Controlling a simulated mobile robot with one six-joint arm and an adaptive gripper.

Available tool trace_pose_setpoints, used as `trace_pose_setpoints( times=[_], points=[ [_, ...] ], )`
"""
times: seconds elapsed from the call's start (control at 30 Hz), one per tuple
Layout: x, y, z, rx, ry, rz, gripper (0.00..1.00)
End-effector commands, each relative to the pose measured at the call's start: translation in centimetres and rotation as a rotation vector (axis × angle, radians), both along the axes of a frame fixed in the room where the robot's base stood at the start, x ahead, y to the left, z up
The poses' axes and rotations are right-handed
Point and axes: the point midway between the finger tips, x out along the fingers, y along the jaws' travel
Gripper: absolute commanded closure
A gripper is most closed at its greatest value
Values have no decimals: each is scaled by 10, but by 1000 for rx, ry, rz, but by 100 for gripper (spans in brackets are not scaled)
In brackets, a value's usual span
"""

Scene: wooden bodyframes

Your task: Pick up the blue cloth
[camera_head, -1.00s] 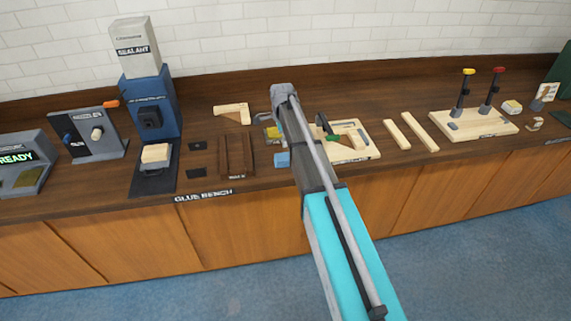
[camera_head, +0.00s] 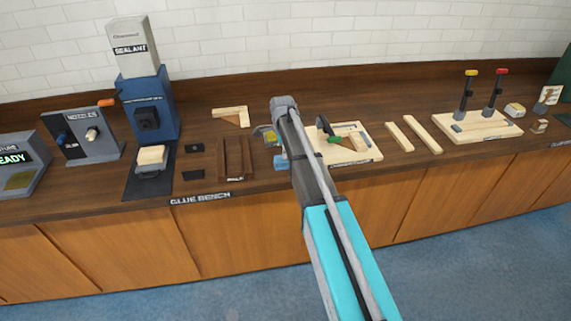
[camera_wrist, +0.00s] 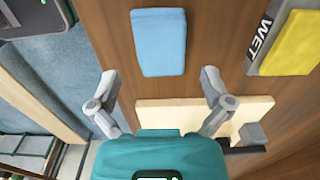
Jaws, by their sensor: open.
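The blue cloth (camera_wrist: 159,42) lies flat as a folded rectangle on the brown bench in the wrist view, beyond my fingertips and roughly between their lines. In the head view only a small part of the blue cloth (camera_head: 281,162) shows, just left of my arm, near the bench's front edge. My gripper (camera_wrist: 161,82) is open and empty, with its two fingers spread wide and apart from the cloth. In the head view the fingers are hidden behind my arm.
A yellow cloth (camera_wrist: 296,42) lies in a grey tray marked WET to the right. A pale wooden board (camera_wrist: 180,112) sits close by the fingers. The bench edge and blue floor (camera_wrist: 60,50) are on the left in the wrist view. A dark slotted rack (camera_head: 233,158) stands left of the cloth.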

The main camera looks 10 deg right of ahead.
Motion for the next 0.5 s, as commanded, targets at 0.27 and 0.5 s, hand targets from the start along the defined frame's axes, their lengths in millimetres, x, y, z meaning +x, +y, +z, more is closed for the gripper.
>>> trace_pose_setpoints(
  times=[0.27, 0.5],
  points=[
    [0, 0, -2, 0, 0, 0, 0],
    [-1, 0, -15, 0, 0, 0, 0]
  ],
)
